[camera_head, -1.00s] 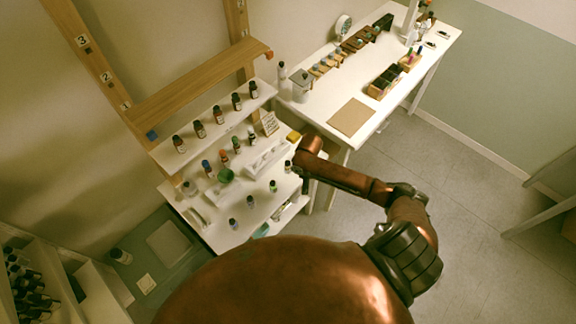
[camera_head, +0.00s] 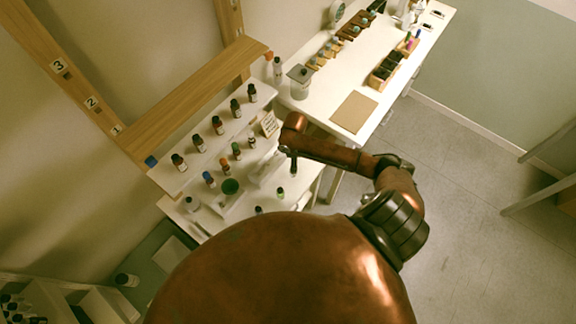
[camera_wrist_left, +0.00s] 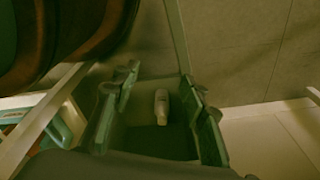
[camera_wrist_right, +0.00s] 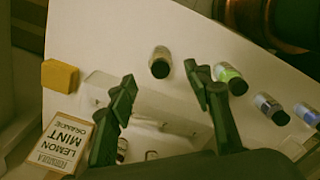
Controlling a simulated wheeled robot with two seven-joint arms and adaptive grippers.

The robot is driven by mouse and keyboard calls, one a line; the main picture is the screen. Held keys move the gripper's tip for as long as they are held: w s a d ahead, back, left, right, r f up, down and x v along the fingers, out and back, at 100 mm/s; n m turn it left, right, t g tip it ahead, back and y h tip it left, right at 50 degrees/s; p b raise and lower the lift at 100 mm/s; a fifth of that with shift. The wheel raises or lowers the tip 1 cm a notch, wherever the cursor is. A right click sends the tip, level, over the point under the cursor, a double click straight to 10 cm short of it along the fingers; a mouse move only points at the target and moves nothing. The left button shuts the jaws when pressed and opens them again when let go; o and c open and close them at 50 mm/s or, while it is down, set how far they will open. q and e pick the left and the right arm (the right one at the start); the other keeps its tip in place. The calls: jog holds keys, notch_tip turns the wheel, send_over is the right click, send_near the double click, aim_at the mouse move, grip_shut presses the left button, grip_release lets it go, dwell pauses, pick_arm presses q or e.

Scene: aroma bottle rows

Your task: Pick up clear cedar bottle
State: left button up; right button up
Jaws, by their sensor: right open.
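Several small bottles stand on the white stepped stand; I cannot read which is cedar. In the right wrist view, a clear bottle with a dark cap (camera_wrist_right: 160,62) stands just beyond my right gripper (camera_wrist_right: 165,82), which is open and empty, its fingers to either side and nearer the camera. In the head view my right gripper (camera_head: 291,162) hangs over the stand's right end. My left gripper (camera_wrist_left: 160,92) is open; a white bottle (camera_wrist_left: 161,106) shows below, between its fingers.
A lemon mint card (camera_wrist_right: 55,145) and a yellow block (camera_wrist_right: 60,75) sit left of my right gripper. Amber bottles (camera_head: 218,125) line the upper step (camera_head: 165,178). A side table (camera_head: 318,95) holds more bottles and a brown mat (camera_head: 353,112).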

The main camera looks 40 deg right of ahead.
jog(key=shift+a+f, duration=0.1)
jog(key=shift+f, duration=0.35)
notch_tip(320, 180, down, 3)
jog(key=shift+r+p, duration=0.2)
jog(key=shift+p, duration=0.15)
notch_tip(320, 180, down, 3)
jog(key=shift+r, duration=0.2)
jog(key=shift+f, duration=0.6)
jog(key=shift+s, duration=0.1)
jog(key=c, duration=1.2)
pick_arm(q)
jog(key=shift+s+r, duration=0.25)
jog(key=shift+s, duration=0.35)
jog(key=shift+s+r, duration=0.25)
jog(key=shift+s, duration=0.35)
pick_arm(e)
grip_shut()
jog(key=shift+r, duration=0.1)
